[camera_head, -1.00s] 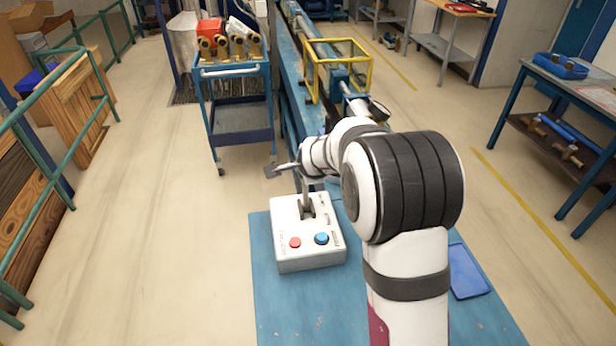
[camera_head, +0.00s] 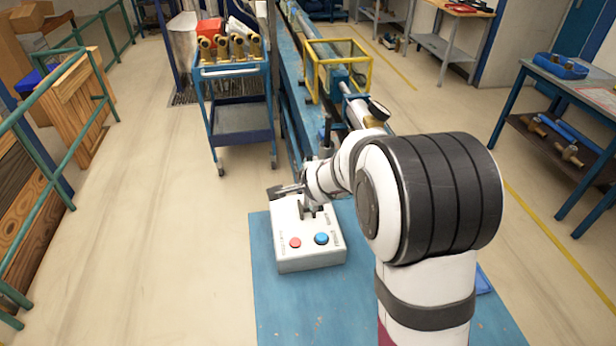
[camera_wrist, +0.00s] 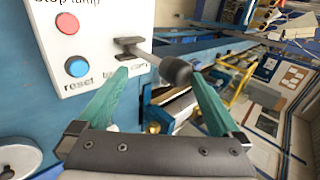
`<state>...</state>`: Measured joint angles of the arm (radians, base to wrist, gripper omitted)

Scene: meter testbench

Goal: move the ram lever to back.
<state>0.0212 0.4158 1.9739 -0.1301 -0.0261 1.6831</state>
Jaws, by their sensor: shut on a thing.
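The white control box (camera_head: 310,255) stands on the blue bench, with a red button (camera_head: 295,243) and a blue button (camera_head: 321,238) on top. The ram lever rises from the box's dark slot (camera_head: 308,209); its upper part is largely hidden by my gripper (camera_head: 285,191) in the head view. In the wrist view the lever (camera_wrist: 172,68) has a dark round knob and lies between the teal fingers of my gripper (camera_wrist: 158,76), which is shut on it. The box (camera_wrist: 105,20) fills the upper left there, with "reset" and "stop lamp" lettering.
A blue trolley (camera_head: 240,120) with brass-ended parts stands behind left. A yellow cage frame (camera_head: 338,68) sits on the long blue bench behind the box. A blue table (camera_head: 575,95) stands at right. Floor left of the box is clear.

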